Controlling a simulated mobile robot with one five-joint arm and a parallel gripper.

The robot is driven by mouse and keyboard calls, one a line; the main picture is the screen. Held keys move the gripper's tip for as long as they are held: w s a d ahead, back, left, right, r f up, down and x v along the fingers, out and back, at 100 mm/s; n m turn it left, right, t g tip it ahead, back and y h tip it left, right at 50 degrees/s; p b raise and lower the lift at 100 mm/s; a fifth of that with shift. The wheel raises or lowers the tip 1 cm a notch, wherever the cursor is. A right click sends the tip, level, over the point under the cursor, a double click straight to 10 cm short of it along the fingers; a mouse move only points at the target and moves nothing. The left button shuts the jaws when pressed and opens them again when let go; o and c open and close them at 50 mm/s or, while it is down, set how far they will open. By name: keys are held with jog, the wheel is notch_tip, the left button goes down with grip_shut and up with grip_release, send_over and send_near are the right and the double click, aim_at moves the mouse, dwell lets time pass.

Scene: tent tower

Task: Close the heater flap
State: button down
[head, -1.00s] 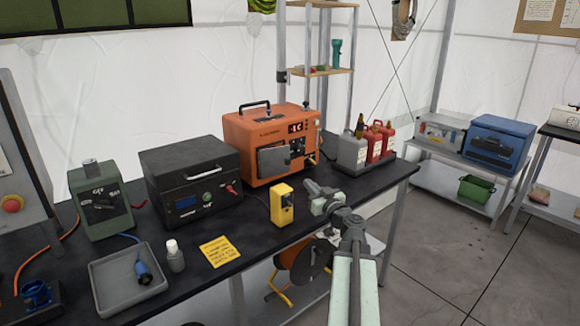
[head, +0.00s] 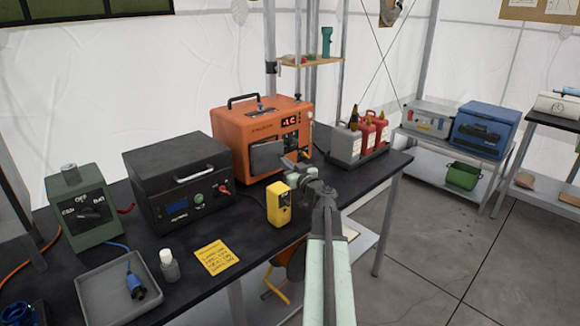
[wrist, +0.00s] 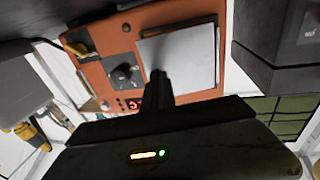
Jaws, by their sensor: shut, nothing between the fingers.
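The orange heater (head: 240,130) stands at the back of the black bench. Its grey square flap (head: 267,158) is on the front face, left of the knob and below the red display. The flap seems to stand a little out from the face; I cannot tell the exact angle. My gripper (head: 288,163) is shut and empty, just in front of the heater near the flap's right edge. In the wrist view the heater front is upside down, and the shut fingertips (wrist: 157,78) overlap the edge of the flap (wrist: 182,62). Contact cannot be told.
A black power box (head: 180,180) stands left of the heater. A yellow device (head: 279,204) stands on the bench in front of the heater, left of my arm. A tray with red bottles (head: 366,137) is to the right. A yellow note (head: 216,257) lies nearer the front edge.

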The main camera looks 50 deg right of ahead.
jog(key=shift+s+d, duration=0.1)
jog(key=shift+w+d, duration=1.25)
jog(key=s, duration=1.4)
jog(key=shift+a+f+b, duration=0.15)
jog(key=shift+f+b, duration=0.25)
jog(key=shift+s, duration=0.15)
